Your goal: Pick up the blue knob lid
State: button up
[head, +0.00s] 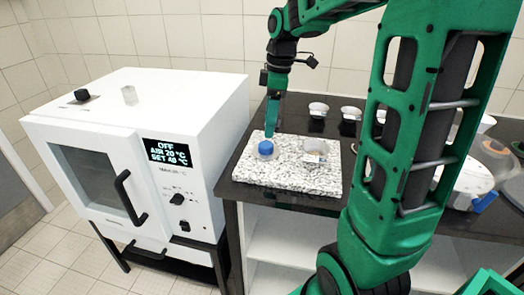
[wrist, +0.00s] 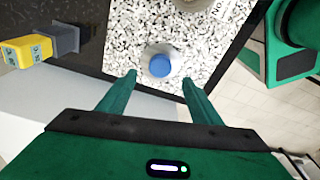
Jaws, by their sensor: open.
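The blue knob lid (head: 266,148) sits near the left side of the speckled stone slab (head: 255,174). In the wrist view the blue knob (wrist: 160,65) is seen from above, on a pale round base. My gripper (head: 271,118) is above and close to the lid in the head view. In the wrist view my gripper (wrist: 159,78) is open and empty, with the two green fingers spread apart and the lid between and just beyond the tips. I cannot tell the exact height gap.
A small pale container (head: 315,151) stands on the slab right of the lid. Several white bowls (head: 318,109) line the dark bench behind. A white oven (head: 150,150) stands left. The wrist view shows a yellow and grey object (wrist: 28,50) beside the slab.

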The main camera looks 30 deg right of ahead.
aim_at(266, 144)
jog(key=f, duration=0.7)
jog(key=shift+w+a+f, duration=0.1)
jog(key=shift+w+a, duration=0.15)
jog(key=shift+a, duration=0.1)
jog(key=c, duration=1.2)
